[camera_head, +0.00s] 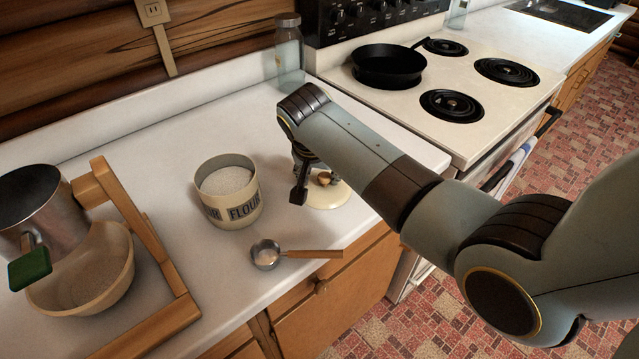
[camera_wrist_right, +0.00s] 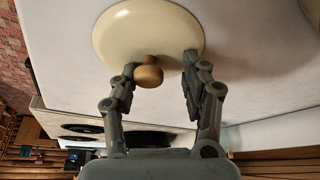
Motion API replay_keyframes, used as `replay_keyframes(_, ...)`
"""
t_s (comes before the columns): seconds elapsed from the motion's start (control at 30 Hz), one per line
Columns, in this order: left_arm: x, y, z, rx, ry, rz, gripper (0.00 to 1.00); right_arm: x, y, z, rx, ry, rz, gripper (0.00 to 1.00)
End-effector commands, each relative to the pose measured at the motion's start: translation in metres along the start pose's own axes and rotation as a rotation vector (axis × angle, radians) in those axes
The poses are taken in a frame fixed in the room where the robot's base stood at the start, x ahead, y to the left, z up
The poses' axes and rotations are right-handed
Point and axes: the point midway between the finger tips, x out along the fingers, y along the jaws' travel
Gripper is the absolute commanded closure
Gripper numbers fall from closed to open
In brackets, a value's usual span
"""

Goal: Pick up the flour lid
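The flour lid (camera_head: 334,196) is a round cream disc with a wooden knob, lying on the white counter near its front edge. It also fills the top middle of the right wrist view (camera_wrist_right: 125,38), with its knob (camera_wrist_right: 148,75) facing the gripper. My right gripper (camera_head: 311,187) is over the lid, partly hiding it. In the right wrist view its fingers (camera_wrist_right: 158,78) are apart, one on each side of the knob, with a gap between the knob and the right-hand finger. Whether the left-hand finger touches the knob is unclear. My left gripper is out of view.
The open flour canister (camera_head: 240,210) stands left of the lid. A measuring scoop (camera_head: 267,254) with a wooden handle lies in front. A glass jar (camera_head: 290,60) stands behind, the stove with a black pan (camera_head: 388,70) at right, a wooden frame (camera_head: 150,235) and bowl (camera_head: 85,285) at left.

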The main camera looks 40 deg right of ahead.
Motion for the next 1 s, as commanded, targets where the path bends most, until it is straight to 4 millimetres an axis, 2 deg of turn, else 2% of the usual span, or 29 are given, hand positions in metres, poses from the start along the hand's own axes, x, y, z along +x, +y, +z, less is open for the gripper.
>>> replay_keyframes(0.03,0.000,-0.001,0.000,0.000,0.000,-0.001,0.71,0.001,0.001,0.001,-0.001,-0.002,0.002,0.66)
replay_keyframes(0.23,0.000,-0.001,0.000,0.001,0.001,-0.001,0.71,0.001,0.001,0.002,-0.001,-0.003,0.003,0.90)
replay_keyframes(0.73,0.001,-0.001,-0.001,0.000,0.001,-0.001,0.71,0.001,0.002,0.004,-0.003,-0.009,0.005,0.92)
replay_keyframes(0.77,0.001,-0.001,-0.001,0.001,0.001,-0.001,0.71,-0.001,0.002,0.003,-0.003,-0.009,0.006,0.98)
replay_keyframes(0.87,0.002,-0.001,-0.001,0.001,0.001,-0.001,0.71,-0.008,0.001,0.000,-0.002,-0.008,0.004,1.00)
replay_keyframes(1.0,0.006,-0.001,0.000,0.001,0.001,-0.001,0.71,-0.029,0.000,-0.011,-0.001,-0.003,0.002,1.00)
